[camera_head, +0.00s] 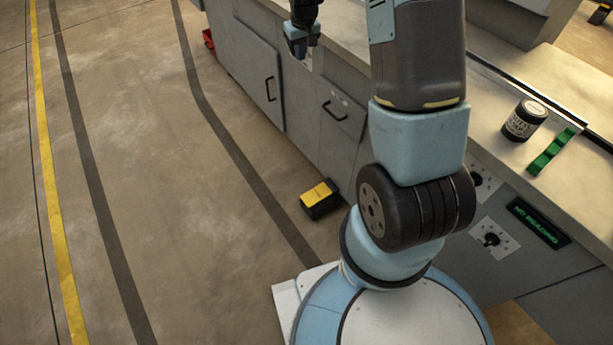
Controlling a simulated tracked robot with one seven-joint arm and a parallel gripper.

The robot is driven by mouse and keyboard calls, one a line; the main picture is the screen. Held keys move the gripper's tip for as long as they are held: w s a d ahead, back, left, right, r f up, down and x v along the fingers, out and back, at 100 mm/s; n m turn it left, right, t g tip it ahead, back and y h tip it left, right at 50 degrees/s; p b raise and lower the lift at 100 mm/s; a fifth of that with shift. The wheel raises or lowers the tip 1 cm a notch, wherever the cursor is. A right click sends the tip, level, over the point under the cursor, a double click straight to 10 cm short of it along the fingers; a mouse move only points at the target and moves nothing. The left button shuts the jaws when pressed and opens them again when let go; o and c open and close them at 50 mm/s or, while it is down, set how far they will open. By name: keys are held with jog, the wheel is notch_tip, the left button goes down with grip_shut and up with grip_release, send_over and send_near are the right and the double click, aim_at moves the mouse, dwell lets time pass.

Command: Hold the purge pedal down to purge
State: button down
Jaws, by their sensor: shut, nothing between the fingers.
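A black pedal with a yellow top (319,194) sits on the floor against the foot of the grey cabinet, left of my arm's base. The lettering on it is too small to read, so I cannot tell for sure that it is the purge pedal. My gripper (298,50) is at the top of the view, in front of the cabinet and well apart from the yellow pedal. Its fingers point down, shut and empty. My arm covers part of the cabinet and counter.
A small red object (209,40) is low by the cabinet's far end. The cabinet (300,110) has doors with black handles. A labelled jar (524,120) and a green piece (552,151) are on the counter. A dark display (538,222) shows green text. The floor at left is clear.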

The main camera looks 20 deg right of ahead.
jog(key=x, duration=1.4)
jog(key=n+g, duration=0.2)
jog(key=g, duration=0.1)
send_over(308, 200)
notch_tip(308, 200, down, 44)
jog(key=shift+d, duration=0.15)
jog(key=shift+f, duration=0.1)
notch_tip(308, 200, down, 14)
jog(key=shift+r, duration=0.1)
